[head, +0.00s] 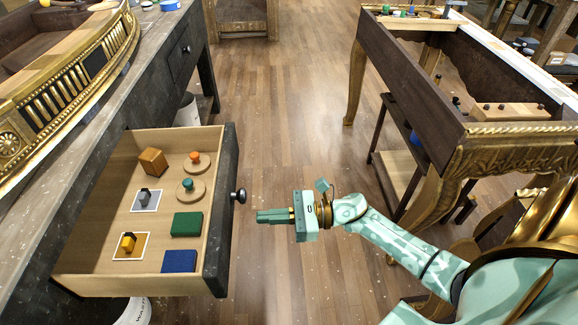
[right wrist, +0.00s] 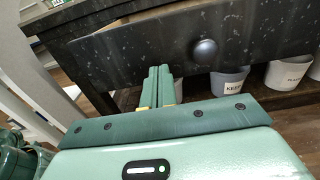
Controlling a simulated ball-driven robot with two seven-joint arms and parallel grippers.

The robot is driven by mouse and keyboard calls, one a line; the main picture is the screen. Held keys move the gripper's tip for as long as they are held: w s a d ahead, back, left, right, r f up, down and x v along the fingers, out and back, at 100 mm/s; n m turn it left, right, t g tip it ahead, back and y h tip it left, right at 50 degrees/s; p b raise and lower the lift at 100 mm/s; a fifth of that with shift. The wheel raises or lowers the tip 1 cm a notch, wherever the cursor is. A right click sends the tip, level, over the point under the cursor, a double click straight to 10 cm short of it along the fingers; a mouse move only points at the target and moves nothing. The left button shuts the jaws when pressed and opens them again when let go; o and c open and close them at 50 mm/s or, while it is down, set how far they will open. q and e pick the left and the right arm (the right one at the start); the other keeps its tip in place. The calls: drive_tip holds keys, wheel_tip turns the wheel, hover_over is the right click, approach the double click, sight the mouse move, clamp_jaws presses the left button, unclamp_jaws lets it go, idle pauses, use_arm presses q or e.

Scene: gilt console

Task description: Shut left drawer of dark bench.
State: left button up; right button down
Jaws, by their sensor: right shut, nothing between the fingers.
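The left drawer (head: 108,190) of the dark bench (head: 150,75) is pulled well out in the head view. It holds a wooden cube, two round discs with knobs, two square cards with small blocks, and green and blue blocks. Its dark front has a round knob (head: 238,195), which also shows in the right wrist view (right wrist: 205,49). My right gripper (head: 259,216) is shut and empty, just right of the drawer front and a little below the knob in the picture. A gap shows between fingertips and drawer front. My left gripper is not in view.
A second drawer (head: 183,52) of the bench is shut. A gilt-legged table (head: 410,75) stands at the right. Labelled buckets (right wrist: 229,82) stand under the bench. Open wooden floor (head: 290,110) lies between bench and table.

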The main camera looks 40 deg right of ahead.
sight(228, 219)
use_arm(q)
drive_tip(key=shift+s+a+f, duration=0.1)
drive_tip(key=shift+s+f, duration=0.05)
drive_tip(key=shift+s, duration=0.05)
use_arm(e)
drive_tip(key=x, duration=0.6)
drive_tip(key=shift+w, duration=0.1)
drive_tip(key=shift+a, duration=0.1)
